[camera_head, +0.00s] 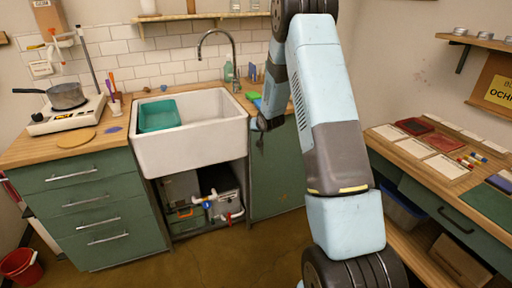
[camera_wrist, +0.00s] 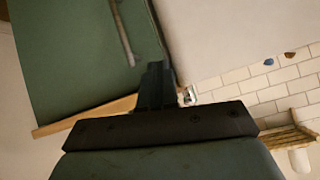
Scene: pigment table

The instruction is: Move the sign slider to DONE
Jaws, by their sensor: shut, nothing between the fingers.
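My gripper (camera_head: 262,125) hangs near the right rim of the white sink, partly hidden behind my own arm. In the wrist view its dark fingers (camera_wrist: 156,84) are together, with nothing between them. A small sign (camera_head: 47,10) with an orange band is on the wall at the upper left, cut by the picture edge. A small white plate (camera_head: 41,68) is on the wall below it. I cannot tell which, if either, carries the slider; no slider or DONE mark is legible. Both are far left of my gripper.
The sink (camera_head: 190,150) holds a teal basin (camera_head: 158,115). A pot (camera_head: 66,95) stands on a white hotplate (camera_head: 65,118) on the left counter. A tall tap (camera_head: 228,50) rises behind the sink. A right-hand bench (camera_head: 420,165) carries trays. Open floor lies in front of the cabinets.

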